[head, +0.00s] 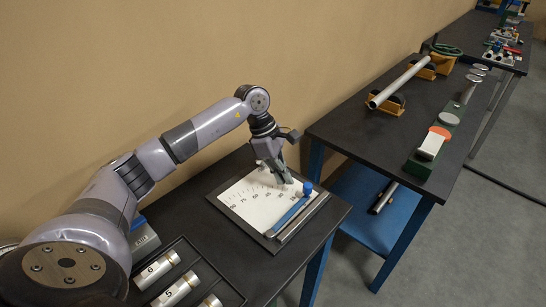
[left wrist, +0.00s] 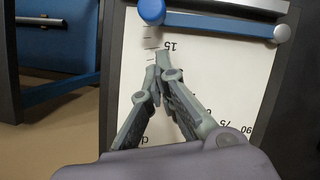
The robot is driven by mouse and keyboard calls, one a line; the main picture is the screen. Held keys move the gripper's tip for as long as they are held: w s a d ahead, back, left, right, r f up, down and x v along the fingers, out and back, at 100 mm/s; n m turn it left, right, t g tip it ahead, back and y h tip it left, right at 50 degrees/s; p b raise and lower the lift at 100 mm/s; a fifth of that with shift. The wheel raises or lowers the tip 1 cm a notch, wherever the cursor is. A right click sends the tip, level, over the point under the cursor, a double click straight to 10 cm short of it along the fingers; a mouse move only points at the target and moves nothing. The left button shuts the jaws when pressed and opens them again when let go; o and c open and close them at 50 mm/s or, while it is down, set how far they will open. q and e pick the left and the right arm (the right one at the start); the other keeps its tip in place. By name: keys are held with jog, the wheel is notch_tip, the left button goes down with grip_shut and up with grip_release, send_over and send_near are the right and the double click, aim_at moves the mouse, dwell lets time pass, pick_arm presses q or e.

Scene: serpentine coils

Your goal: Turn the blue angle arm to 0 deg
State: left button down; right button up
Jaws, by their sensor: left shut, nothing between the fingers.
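The blue angle arm (head: 291,212) is a flat bar on a white scale plate (head: 245,203) with a dark frame. Its blue knob (head: 307,187) is at the far end, and a light round pivot (left wrist: 281,33) is at the other end. The bar lies near the plate's right edge, beyond the 15 mark (left wrist: 171,46); no 0 label shows. My left gripper (head: 287,181) is shut and empty, low over the plate, left of the knob. In the left wrist view its fingertips (left wrist: 158,64) are near the 15 mark, apart from the blue bar.
A metal strip (head: 303,217) runs along the plate's right side. A tray (head: 190,255) with numbered cylinders is at the near left. Across a gap, another table (head: 370,130) holds a metal pipe (head: 395,85) on stands and a green block (head: 440,145).

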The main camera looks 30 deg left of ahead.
aim_at(294, 195)
pick_arm(q)
jog(key=shift+w+d+r, duration=0.1)
jog(key=shift+d+r, duration=0.05)
jog(key=shift+d, duration=0.5)
jog(key=shift+w+d+p, duration=0.1)
jog(key=shift+d+p, duration=0.2)
jog(key=shift+d, duration=0.15)
jog(key=shift+f, duration=0.2)
jog(key=shift+d+f+b, duration=0.15)
jog(key=shift+d+b, duration=0.05)
jog(key=shift+b, duration=0.5)
jog(key=shift+w+d, duration=0.1)
jog(key=shift+d, duration=0.15)
jog(key=shift+d+r, duration=0.15)
jog(key=shift+r, duration=0.05)
pick_arm(e)
jog(key=shift+w+d+f, duration=0.15)
jog(key=shift+d+f, duration=0.05)
jog(key=shift+d, duration=0.2)
jog(key=shift+a+f, duration=0.1)
